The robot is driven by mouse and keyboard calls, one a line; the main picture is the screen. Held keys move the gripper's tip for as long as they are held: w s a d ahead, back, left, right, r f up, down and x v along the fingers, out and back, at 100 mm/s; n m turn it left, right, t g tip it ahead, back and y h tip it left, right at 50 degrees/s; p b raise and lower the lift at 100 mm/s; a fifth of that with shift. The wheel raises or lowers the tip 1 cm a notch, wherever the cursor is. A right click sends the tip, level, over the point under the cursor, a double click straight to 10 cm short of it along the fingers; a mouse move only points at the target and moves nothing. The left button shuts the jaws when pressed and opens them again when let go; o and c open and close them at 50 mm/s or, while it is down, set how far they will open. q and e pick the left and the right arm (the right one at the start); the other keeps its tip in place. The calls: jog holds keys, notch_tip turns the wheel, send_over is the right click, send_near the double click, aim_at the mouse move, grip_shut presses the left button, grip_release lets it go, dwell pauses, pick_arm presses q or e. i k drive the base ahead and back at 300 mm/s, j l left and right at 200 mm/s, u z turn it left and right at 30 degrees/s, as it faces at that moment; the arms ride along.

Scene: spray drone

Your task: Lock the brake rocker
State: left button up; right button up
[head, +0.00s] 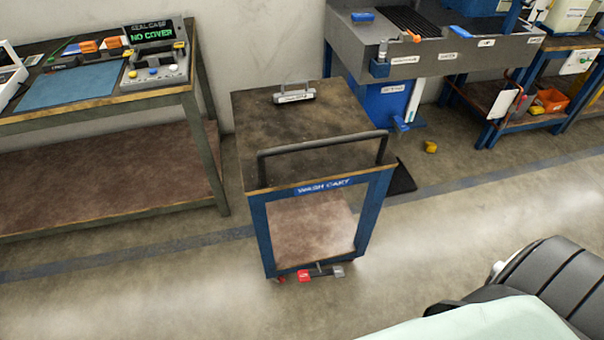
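The wash cart (257,222) stands in the middle of the floor, a blue-framed cart with a brown top, a dark push handle (322,147) and a "WASH CART" label. The brake rocker (319,273) sits low at its front edge near the floor. It has a red pad at its left end and a grey pad at its right end. Its exact tilt is too small to tell. Neither of my grippers shows in the head view. A dark, ribbed and pale-green part at the lower right seems to be my own body.
A workbench (110,99) with a blue mat and a "NO COVER" device (152,50) stands left. A grey wash sink (440,61) is behind right. A small yellow object (430,146) lies on the floor. The floor (180,300) before the cart is clear.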

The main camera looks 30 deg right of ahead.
aim_at(303, 274)
jog(key=z, duration=1.1)
